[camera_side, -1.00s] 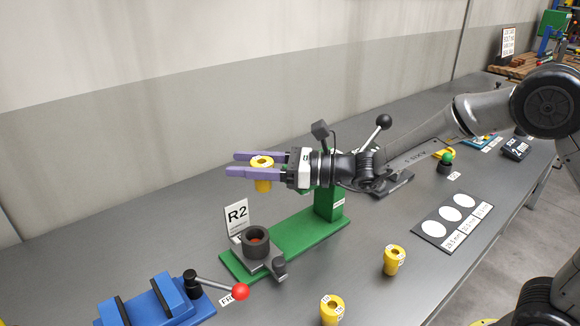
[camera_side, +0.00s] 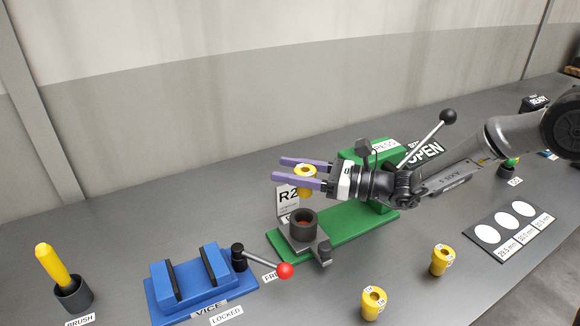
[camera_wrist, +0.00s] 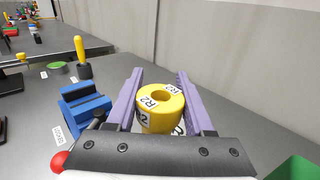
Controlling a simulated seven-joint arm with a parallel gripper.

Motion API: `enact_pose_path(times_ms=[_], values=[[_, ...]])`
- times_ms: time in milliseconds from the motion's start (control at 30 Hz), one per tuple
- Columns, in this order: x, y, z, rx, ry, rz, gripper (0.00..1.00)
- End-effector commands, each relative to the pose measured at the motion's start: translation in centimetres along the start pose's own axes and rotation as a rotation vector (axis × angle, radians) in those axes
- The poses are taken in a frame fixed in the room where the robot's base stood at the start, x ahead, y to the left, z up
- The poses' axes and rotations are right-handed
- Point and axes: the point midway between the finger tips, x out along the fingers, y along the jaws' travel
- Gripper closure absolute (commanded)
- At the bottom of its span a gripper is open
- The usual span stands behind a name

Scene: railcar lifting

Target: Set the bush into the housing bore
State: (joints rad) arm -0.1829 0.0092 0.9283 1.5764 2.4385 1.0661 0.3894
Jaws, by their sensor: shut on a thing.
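My gripper (camera_side: 290,170), with purple fingers, is shut on a yellow flanged bush (camera_side: 304,184). The wrist view shows the bush (camera_wrist: 160,108) between the fingers, with R2 labels on its collar and a hole through its middle. In the side view the bush hangs upright just above the dark round housing (camera_side: 303,227), apart from it. The housing stands on the green press base (camera_side: 350,231), with its open bore facing up and something reddish inside. In the wrist view the bush and gripper hide the housing.
An R2 sign (camera_side: 288,197) stands close behind the housing. The blue vice (camera_side: 190,290), with a red-knobbed lever, is at left. Two other yellow bushes (camera_side: 373,303) (camera_side: 440,260) stand in front. The green press column (camera_side: 372,158) rises behind my gripper.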

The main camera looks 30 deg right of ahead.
Motion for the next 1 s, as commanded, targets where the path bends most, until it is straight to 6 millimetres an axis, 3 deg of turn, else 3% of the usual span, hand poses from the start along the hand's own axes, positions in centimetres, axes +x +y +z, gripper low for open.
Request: enact_pose_path(times_ms=[600,1000], values=[[0.0,0.0,-4.7,-0.001,-0.001,0.000,1.00],[0.0,0.0,-5.2,-0.001,-0.003,0.000,1.00]])
